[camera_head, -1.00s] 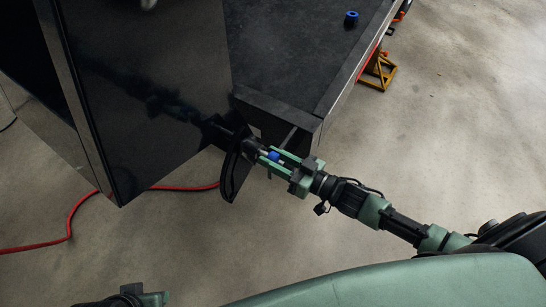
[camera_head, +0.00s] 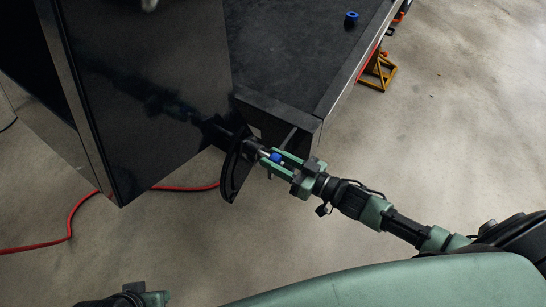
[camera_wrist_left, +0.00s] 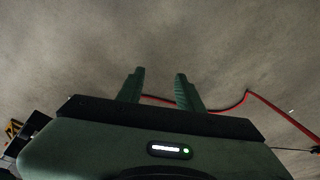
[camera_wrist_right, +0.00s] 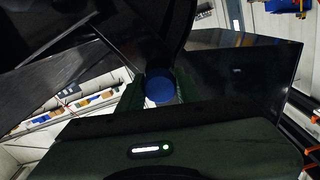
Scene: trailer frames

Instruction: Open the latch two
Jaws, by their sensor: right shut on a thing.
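A dark glossy trailer panel (camera_head: 150,90) stands at the left in the head view. A latch with a black curved plate (camera_head: 237,168) and a blue-tipped handle (camera_head: 276,157) sticks out from its right side. My right gripper (camera_head: 277,160) is shut on the blue-tipped handle, with green fingers on either side of it. In the right wrist view the round blue end (camera_wrist_right: 159,88) sits between the fingers. My left gripper (camera_wrist_left: 159,88) is open and empty above the floor; only part of it (camera_head: 140,298) shows at the bottom of the head view.
A dark flat trailer bed (camera_head: 290,50) lies behind the latch, with a small blue part (camera_head: 351,18) on it. A yellow stand (camera_head: 378,72) is beside its right edge. A red cable (camera_head: 73,215) runs over the floor. The floor at right is clear.

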